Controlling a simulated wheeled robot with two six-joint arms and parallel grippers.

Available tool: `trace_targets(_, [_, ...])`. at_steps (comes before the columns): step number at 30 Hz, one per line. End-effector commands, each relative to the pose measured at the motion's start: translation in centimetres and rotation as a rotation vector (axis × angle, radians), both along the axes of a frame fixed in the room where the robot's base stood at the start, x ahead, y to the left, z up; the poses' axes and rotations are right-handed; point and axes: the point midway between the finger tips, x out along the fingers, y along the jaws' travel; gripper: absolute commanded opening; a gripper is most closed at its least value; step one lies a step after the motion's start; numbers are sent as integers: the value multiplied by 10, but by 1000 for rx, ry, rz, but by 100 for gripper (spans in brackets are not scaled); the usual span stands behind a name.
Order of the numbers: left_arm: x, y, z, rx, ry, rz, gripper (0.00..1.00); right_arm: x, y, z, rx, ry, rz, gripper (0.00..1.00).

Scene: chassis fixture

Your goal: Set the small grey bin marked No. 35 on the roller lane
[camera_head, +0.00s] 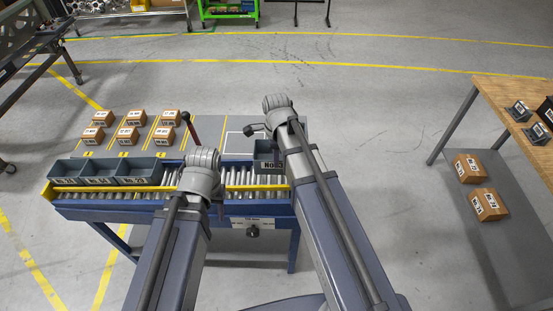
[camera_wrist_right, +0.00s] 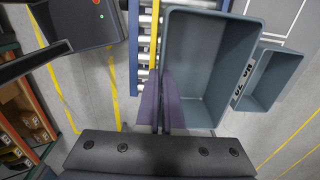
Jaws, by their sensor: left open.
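A grey bin (camera_wrist_right: 210,60) fills the middle of the right wrist view, over the roller lane (camera_wrist_right: 145,45). My right gripper (camera_wrist_right: 165,103) is shut on its left wall, one finger inside and one outside. Its label is out of sight, and my right arm hides it in the head view. A second grey bin (camera_wrist_right: 270,80) stands beyond it with a "No." label that I cannot read surely; it shows partly in the head view (camera_head: 268,150). My left gripper (camera_head: 218,207), mostly hidden behind its arm, is open by the lane (camera_head: 160,196).
Several grey bins (camera_head: 137,169) stand on the lane's left end. Several cardboard boxes (camera_head: 128,132) sit on the grey surface behind it. A wooden bench (camera_head: 500,92) at the right carries dark bins, with boxes on its lower shelf. Lane rollers between the arms are bare.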

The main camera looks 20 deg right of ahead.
Motion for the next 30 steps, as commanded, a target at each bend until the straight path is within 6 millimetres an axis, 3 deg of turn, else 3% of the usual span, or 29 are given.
trace_targets(1, [0,0,-9,0,0,-1,50,0,0,-9,0,0,0,0])
trace_targets(12, [0,0,-36,2,0,-8,50,0,0,-36,0,0,0,0])
trace_targets(30, [0,0,-38,2,0,-9,50,0,0,-38,0,0,0,0])
